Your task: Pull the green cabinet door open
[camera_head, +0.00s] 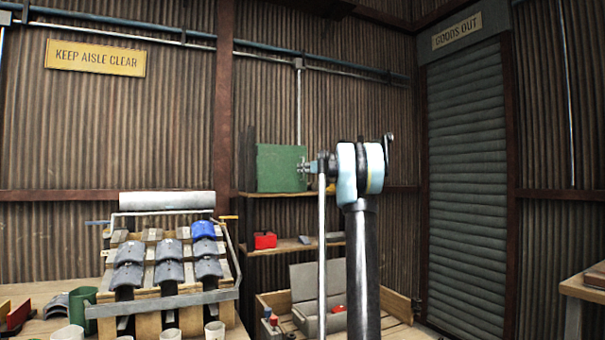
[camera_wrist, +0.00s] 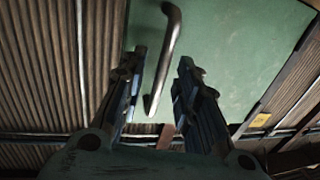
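The green cabinet door (camera_head: 281,168) is a flat green panel on the shelf unit at the back, left of my gripper (camera_head: 311,167) in the head view. It fills the upper middle of the wrist view (camera_wrist: 235,45). Its grey bar handle (camera_wrist: 165,60) runs lengthwise between my two fingers (camera_wrist: 162,62) in the wrist view. The fingers are apart on either side of the handle, with gaps showing; I cannot tell how deep the handle sits between them. In the head view my wrist hides the right part of the cabinet. The door looks closed, but its edge is not clear.
Shelves under the cabinet hold a red bin (camera_head: 265,240). A wooden crate (camera_head: 394,303) with a grey box (camera_head: 307,283) stands below. A rack (camera_head: 208,298) of grey tiles and one blue tile (camera_head: 203,229) is on the left bench. A workbench edge (camera_head: 583,285) is at right.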

